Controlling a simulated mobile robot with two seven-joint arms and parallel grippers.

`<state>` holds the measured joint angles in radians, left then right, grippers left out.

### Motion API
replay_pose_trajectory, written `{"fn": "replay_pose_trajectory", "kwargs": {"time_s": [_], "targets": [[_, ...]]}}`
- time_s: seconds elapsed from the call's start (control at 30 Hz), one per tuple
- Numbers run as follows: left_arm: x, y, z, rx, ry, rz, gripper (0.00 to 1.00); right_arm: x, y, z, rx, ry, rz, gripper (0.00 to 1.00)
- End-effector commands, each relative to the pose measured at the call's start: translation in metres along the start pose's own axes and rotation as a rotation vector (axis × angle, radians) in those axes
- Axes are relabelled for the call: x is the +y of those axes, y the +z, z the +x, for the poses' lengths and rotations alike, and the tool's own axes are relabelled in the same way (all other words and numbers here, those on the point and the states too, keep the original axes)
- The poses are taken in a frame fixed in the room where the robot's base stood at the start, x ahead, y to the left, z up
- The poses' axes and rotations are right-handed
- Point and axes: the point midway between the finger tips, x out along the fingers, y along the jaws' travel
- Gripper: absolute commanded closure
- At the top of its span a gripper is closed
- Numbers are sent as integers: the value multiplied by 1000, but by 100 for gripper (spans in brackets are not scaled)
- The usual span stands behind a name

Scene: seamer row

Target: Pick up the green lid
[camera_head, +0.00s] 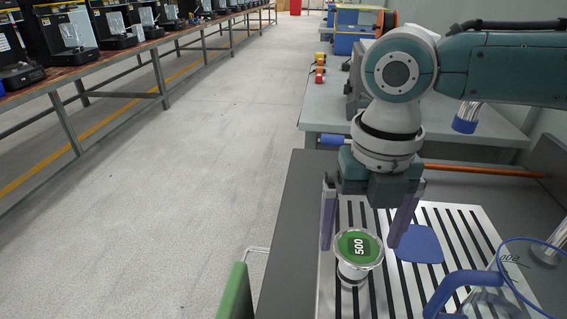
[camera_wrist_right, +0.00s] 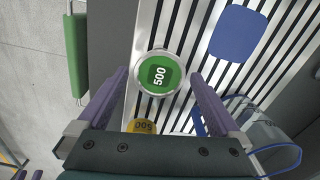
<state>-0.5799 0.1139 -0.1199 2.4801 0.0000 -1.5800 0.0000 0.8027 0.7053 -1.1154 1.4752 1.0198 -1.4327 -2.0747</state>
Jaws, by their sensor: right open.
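The green lid (camera_head: 358,247) is round, with a silver rim and a white "500" on top. It sits level on a small pale cylindrical container (camera_head: 351,273) on the slatted surface. In the right wrist view the lid (camera_wrist_right: 159,74) lies between the fingertips, near the top middle. My right gripper (camera_head: 360,243) is open and points down, with one purple finger on each side of the lid. I see no finger pressed on the rim, but the exact height gap is hard to tell.
A blue flat pad (camera_head: 420,243) lies right of the lid on the striped surface (camera_head: 463,222). A clear vessel with a blue handle (camera_head: 468,288) stands at front right. A yellow disc marked "500" (camera_wrist_right: 143,127) shows in the wrist view. A green panel (camera_head: 235,294) stands left.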

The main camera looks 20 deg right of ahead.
Motion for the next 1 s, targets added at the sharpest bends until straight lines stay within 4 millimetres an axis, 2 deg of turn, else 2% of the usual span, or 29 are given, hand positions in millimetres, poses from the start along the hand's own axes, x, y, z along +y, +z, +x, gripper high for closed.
{"fn": "replay_pose_trajectory", "kwargs": {"time_s": [0.77,1.0], "targets": [[-2,0,-1,-2,-7,9,50,0,0,4,0,0,1,0],[-2,0,-1,-1,-5,6,50,0,0,4,0,0,1,27]]}}
